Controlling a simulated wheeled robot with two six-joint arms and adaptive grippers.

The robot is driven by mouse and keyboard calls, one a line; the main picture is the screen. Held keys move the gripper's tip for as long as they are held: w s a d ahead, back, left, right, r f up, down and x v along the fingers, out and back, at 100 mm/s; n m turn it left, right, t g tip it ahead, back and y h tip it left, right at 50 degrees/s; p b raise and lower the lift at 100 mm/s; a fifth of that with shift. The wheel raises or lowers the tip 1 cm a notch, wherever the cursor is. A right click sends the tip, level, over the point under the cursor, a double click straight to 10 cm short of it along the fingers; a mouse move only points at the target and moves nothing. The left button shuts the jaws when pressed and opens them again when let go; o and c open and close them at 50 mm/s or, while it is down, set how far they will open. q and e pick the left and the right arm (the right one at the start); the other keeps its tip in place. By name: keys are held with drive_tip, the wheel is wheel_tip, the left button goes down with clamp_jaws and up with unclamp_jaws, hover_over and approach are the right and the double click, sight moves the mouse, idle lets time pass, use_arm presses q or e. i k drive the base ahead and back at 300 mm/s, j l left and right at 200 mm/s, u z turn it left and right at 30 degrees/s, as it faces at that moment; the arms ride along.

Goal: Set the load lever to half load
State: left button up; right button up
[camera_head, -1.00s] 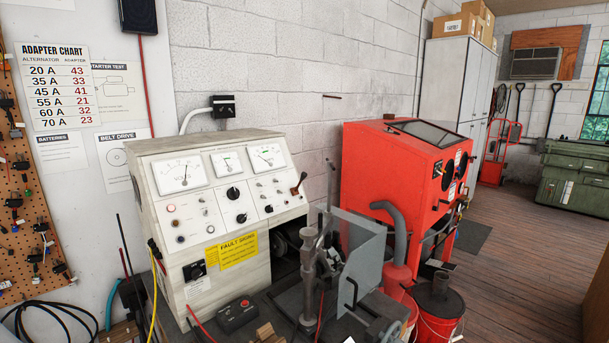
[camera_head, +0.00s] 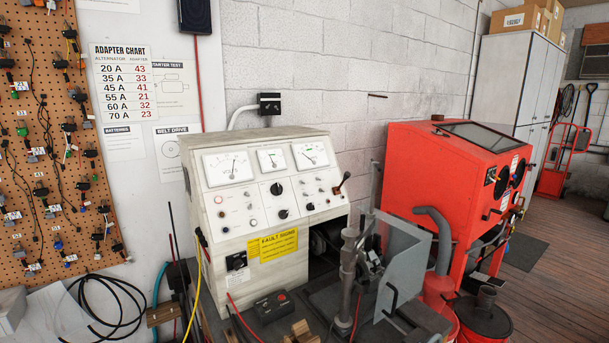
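The load lever (camera_head: 343,181) is a short dark lever with a brown knob. It sticks up and to the right from the right end of the sloped panel on the cream test bench (camera_head: 220,273). The panel carries three dial gauges, among them a large volts gauge (camera_head: 228,168), with knobs and small switches below. The load markings beside the lever are too small to read. Neither of my grippers is in the picture.
A clamp stand with a grey guard plate (camera_head: 404,260) stands in front of the bench's right side. A red blasting cabinet (camera_head: 415,165) is to the right. A black box with a red button (camera_head: 273,306) lies in front.

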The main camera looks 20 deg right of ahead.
sight(348, 174)
drive_tip(key=l+u, duration=0.25)
drive_tip(key=l, duration=0.3)
drive_tip(key=l+u, duration=0.3)
drive_tip(key=l, duration=0.2)
drive_tip(key=k+l+u, duration=0.25)
drive_tip(key=l, duration=0.25)
drive_tip(key=l+u, duration=0.25)
drive_tip(key=l, duration=0.3)
